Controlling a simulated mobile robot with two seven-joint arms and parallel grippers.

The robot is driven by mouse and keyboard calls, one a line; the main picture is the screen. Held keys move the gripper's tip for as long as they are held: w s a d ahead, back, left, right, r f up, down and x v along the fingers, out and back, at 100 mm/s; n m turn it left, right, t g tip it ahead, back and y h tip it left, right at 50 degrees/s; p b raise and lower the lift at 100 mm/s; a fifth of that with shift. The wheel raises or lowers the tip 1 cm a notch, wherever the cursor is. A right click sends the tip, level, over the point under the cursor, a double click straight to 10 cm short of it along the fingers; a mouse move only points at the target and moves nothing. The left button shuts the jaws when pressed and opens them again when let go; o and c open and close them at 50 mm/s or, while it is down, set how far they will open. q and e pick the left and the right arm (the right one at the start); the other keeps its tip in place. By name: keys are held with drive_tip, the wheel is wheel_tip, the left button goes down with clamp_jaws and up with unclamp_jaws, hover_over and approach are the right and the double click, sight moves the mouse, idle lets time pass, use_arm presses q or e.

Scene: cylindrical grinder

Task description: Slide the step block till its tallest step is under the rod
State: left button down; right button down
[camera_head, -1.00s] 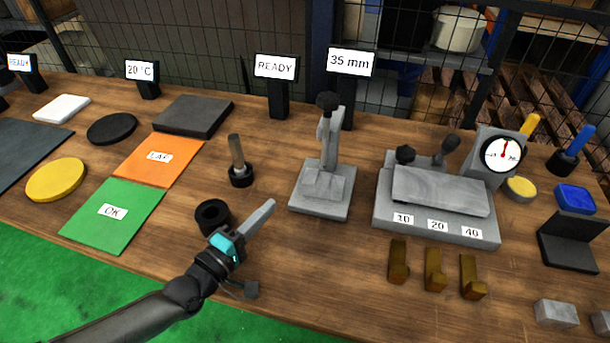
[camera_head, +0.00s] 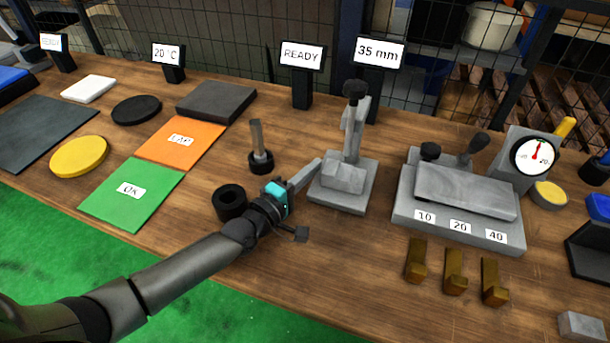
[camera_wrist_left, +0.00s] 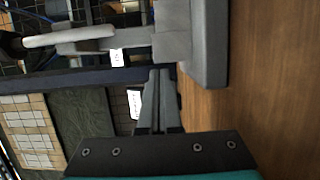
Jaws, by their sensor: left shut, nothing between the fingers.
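The grey step block (camera_head: 343,179) sits on the grey base (camera_head: 345,201) of a small stand. The stand's upright part (camera_head: 352,130), topped by a black knob (camera_head: 354,88), rises behind the block. I cannot clearly tell the rod from the upright, or which step lies under it. My left gripper (camera_head: 317,164) is shut and empty, its tips just left of the stand; contact is unclear. In the left wrist view the shut fingers (camera_wrist_left: 160,75) point toward the block (camera_wrist_left: 172,42), beside the base (camera_wrist_left: 208,50). My right gripper is out of view.
A black ring (camera_head: 231,201) and a dark holder with an upright pin (camera_head: 260,160) stand left of the stand. A grey fixture (camera_head: 459,234) marked 10, 20, 40 stands to the right. Brass pieces (camera_head: 454,272) lie in front of it. The table before the stand is clear.

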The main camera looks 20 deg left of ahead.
sight(326, 176)
use_arm(q)
drive_tip(key=shift+d, duration=0.15)
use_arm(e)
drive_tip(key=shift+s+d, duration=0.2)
use_arm(q)
drive_tip(key=d+p, duration=0.1)
drive_tip(key=d, duration=0.1)
drive_tip(key=shift+s+d, duration=0.15)
drive_tip(key=shift+d, duration=0.4)
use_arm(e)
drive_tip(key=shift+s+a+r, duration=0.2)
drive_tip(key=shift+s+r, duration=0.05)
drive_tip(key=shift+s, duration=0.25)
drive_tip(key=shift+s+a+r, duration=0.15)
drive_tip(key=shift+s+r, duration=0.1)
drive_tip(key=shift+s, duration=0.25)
use_arm(q)
drive_tip(key=shift+s, duration=0.2)
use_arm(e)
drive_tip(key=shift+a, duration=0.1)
